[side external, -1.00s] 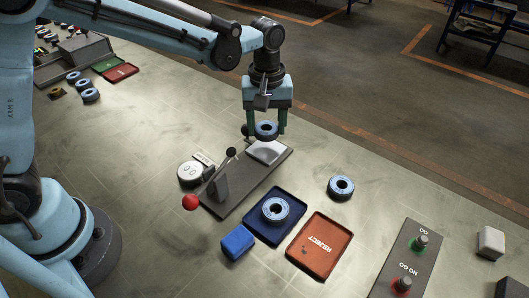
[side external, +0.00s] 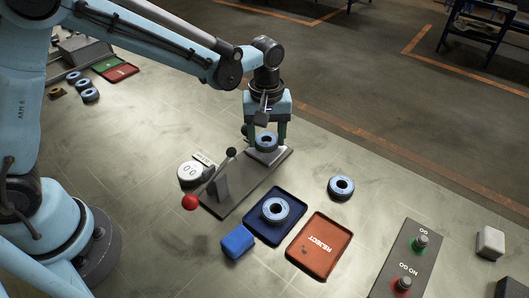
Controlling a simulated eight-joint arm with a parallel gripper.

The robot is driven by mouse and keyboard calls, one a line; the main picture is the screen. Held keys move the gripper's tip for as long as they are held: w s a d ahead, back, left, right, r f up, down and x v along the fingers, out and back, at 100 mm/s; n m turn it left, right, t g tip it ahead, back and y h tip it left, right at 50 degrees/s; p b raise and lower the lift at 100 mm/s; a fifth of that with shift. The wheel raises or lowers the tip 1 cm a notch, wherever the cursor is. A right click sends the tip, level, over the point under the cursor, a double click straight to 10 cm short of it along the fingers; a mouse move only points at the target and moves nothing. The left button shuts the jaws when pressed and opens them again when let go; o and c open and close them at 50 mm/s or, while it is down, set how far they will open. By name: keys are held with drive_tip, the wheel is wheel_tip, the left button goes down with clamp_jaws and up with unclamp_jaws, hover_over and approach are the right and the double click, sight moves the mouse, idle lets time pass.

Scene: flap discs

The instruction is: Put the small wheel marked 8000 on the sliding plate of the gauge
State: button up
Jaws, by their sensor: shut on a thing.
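My gripper (side external: 266,135) is shut on a small blue-rimmed wheel (side external: 266,143) with a dark centre hole. It holds the wheel level, over the pale sliding plate (side external: 266,158) of the gauge. I cannot tell whether the wheel touches the plate. The gauge (side external: 233,193) has a dark grey base, an upright with a dark-knobbed lever, and a red ball (side external: 190,201) at its near end. The marking on the held wheel is too small to read.
A dark blue tray (side external: 252,226) holds another blue wheel (side external: 275,209). A red REJECT tray (side external: 320,245) lies beside it. Another wheel (side external: 341,188) lies on the table to the right. A blue block (side external: 238,242), a round white dial (side external: 190,174) and a GO/NO GO board (side external: 408,262) stand nearby.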

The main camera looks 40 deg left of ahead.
drive_tip(key=shift+f, duration=0.5)
drive_tip(key=o, duration=1.2)
drive_tip(key=shift+r, duration=3.55)
